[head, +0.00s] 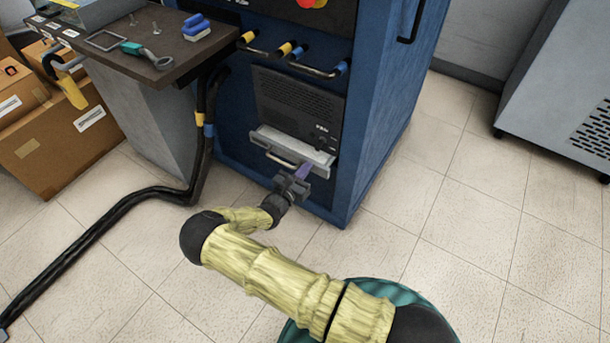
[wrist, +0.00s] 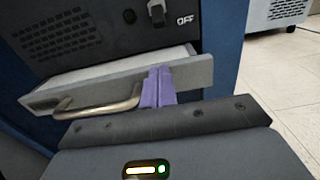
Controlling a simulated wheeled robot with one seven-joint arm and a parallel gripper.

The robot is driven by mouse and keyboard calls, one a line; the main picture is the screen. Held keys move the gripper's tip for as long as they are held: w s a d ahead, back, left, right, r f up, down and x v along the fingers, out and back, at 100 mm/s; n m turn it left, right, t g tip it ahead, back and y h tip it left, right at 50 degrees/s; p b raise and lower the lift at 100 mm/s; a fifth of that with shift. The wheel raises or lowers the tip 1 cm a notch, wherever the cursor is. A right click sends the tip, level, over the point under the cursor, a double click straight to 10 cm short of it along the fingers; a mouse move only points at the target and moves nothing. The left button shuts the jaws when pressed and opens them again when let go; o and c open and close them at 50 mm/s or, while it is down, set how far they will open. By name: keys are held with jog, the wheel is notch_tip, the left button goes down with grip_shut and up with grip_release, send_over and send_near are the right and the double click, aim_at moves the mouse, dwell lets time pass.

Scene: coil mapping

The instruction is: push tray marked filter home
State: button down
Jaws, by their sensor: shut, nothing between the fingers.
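The grey tray (head: 306,150) sticks out from the low front of the blue cabinet, below a dark vented panel. A metal bar handle (wrist: 97,101) is on its front face in the wrist view. No filter mark is readable in either view. My gripper (head: 303,171) is at the right part of the tray front, right of the handle. Its purple fingers (wrist: 157,87) are shut together with nothing between them. They overlap the tray front in the wrist view; whether they touch it I cannot tell.
The blue cabinet (head: 384,110) stands around the tray, with several bar handles above. A dark workbench (head: 150,40) with small tools is at the left, with cardboard boxes (head: 50,140) beside it. A thick black cable (head: 110,215) lies on the floor. Tiled floor is free at the right.

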jog(key=shift+x, duration=0.9)
jog(key=shift+s, duration=0.1)
jog(key=p+v, duration=0.3)
jog(key=v, duration=1)
jog(key=shift+s+a, duration=0.25)
jog(key=shift+s, duration=0.05)
jog(key=shift+f, duration=0.1)
